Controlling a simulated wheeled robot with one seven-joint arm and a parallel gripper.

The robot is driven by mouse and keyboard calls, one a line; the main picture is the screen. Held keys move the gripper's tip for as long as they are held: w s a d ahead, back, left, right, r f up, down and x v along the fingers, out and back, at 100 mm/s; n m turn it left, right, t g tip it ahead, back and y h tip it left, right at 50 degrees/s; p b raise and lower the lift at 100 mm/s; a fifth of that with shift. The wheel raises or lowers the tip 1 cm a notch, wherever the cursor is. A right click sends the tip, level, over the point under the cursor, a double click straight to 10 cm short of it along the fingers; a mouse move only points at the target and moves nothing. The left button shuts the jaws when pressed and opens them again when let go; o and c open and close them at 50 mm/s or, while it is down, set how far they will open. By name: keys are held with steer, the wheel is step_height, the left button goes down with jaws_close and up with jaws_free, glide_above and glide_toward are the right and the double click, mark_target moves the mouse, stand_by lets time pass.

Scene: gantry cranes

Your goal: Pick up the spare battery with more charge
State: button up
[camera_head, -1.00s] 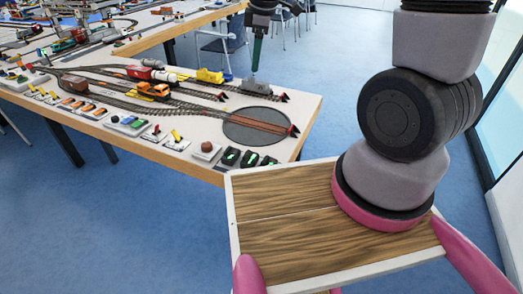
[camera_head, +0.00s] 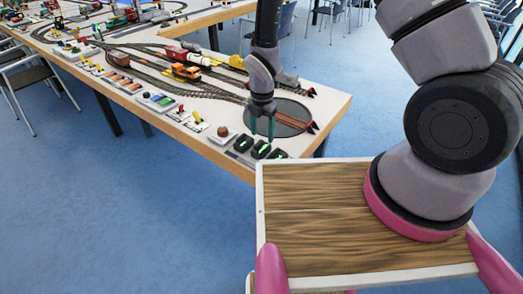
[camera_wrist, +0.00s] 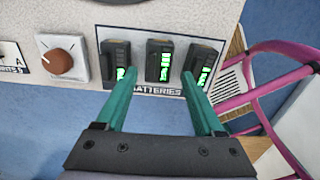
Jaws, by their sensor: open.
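Three black batteries with green charge displays stand in a row on a strip marked "BATTERIES" at the table edge: left (camera_wrist: 117,55), middle (camera_wrist: 160,55) and right (camera_wrist: 205,58). They also show in the head view as left (camera_head: 243,144), middle (camera_head: 261,149) and right (camera_head: 277,154). The middle display shows a tall green column. The left one looks shorter, and the right one is partly covered by a finger. My gripper (camera_wrist: 158,75) is open and empty above the row, its green fingers either side of the middle battery in the wrist view. It also shows in the head view (camera_head: 262,134).
A brown knob (camera_wrist: 58,61) on a white plate sits left of the batteries. A round turntable (camera_head: 290,117), tracks and model trains lie behind them on the table. My own wood-topped base is close by at the right.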

mark_target(261, 147)
steer(key=shift+a+f, duration=0.1)
steer(key=shift+f, duration=2.7)
jaws_close()
